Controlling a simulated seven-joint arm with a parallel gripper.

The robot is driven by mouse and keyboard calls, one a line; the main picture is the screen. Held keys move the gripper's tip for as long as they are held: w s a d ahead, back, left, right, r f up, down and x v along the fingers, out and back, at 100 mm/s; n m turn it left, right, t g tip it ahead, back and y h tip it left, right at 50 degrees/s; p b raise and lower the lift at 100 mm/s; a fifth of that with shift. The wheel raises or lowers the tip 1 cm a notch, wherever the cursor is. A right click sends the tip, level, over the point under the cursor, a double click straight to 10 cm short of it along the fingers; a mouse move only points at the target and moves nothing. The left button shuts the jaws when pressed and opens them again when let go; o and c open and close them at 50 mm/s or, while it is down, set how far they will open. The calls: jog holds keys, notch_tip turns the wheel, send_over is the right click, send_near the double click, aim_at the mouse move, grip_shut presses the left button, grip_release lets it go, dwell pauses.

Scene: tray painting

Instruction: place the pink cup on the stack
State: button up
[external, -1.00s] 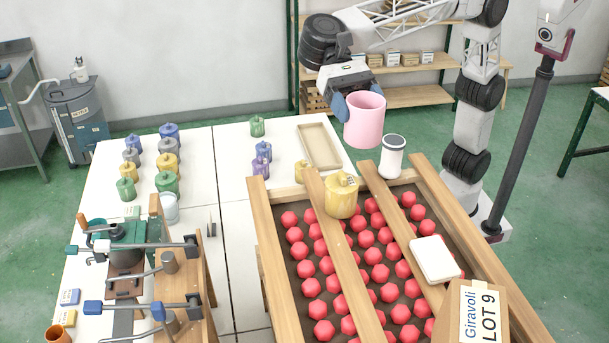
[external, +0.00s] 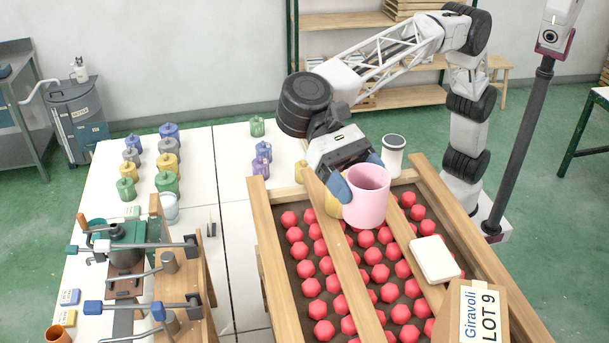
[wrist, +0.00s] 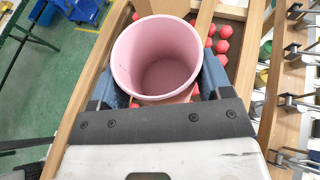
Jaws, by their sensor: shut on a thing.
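The pink cup (external: 368,204) is upright, with its open mouth up, between the blue fingertips of my gripper (external: 357,174). No clear stack of cups shows.
Wooden slats (external: 345,270) cross the tray of red pieces (external: 322,308). A white cylinder with a dark top (external: 393,158) stands close behind the cup. A white block (external: 435,259) and a Lot 9 box (external: 470,312) are at the right. Colored jars (external: 168,164) stand on the left table.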

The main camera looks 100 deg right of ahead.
aim_at(358, 203)
jog(key=shift+f, duration=2.5)
notch_tip(358, 203, down, 6)
jog(key=shift+f, duration=0.15)
jog(key=shift+f, duration=1.85)
jog(key=shift+f, duration=0.1)
jog(key=o, duration=0.9)
